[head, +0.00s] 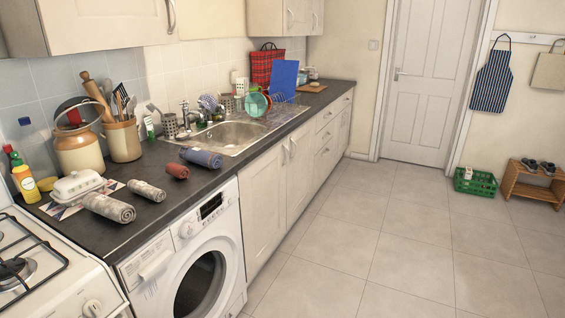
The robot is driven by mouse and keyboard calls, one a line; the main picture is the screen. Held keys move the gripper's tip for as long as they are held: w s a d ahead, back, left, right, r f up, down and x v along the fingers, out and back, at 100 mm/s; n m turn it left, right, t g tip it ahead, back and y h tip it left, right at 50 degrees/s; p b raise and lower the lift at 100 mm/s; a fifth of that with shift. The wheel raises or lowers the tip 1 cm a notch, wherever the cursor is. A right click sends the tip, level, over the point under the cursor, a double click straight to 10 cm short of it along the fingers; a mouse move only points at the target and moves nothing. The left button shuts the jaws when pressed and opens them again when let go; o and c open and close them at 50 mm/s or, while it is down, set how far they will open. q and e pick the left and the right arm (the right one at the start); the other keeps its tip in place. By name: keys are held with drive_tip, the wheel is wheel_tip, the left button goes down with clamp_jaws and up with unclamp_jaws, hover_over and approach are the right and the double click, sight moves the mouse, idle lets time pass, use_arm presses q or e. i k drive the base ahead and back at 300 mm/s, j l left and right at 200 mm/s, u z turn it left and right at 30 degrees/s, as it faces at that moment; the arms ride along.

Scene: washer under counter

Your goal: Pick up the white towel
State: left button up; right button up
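Several rolled towels lie in a row along the front edge of the dark counter. A pale grey-white patterned towel (109,207) is nearest, above the washing machine. A smaller pale grey towel (146,191) lies just behind it. I cannot tell which of these two is the white towel. Farther back are a red-brown towel (176,171) and a blue-grey towel (201,158). Neither of my grippers is in view.
A white butter dish (78,185) and a yellow bottle (26,184) stand left of the towels. The washing machine (180,255) is under the counter (145,215), the stove (45,270) to its left. The tiled floor (400,240) in front is clear. Wall cupboards hang above.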

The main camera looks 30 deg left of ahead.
sight(118, 211)
drive_tip(key=u, duration=1.85)
